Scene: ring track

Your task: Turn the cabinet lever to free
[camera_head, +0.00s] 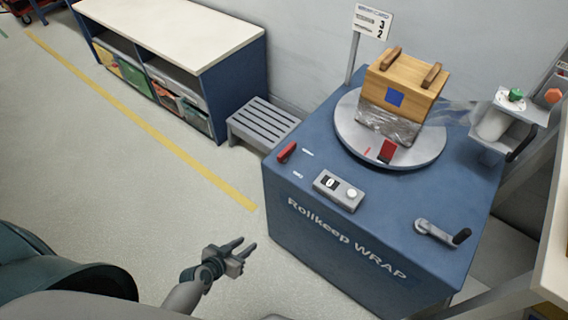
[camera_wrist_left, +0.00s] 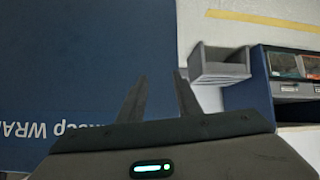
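The blue wrap cabinet (camera_head: 330,232) stands right of centre in the head view. A small red lever (camera_head: 286,152) sits at its top left corner, with two small white labels beside it that I cannot read. A grey crank with a black handle (camera_head: 440,233) is on the right part of the top; I cannot tell for certain which is the cabinet lever. My left gripper (camera_head: 249,242) is open and empty, left of the cabinet front and apart from it. In the left wrist view its fingers (camera_wrist_left: 158,78) are spread near the cabinet's side (camera_wrist_left: 55,90). My right gripper is not in view.
A turntable (camera_head: 352,140) holds a wooden box (camera_head: 412,83) partly wrapped in film. A control box (camera_head: 338,190) sits at the cabinet's front edge. A grey step stool (camera_head: 262,122) and a low shelf (camera_head: 225,55) stand behind left. The floor at left is clear.

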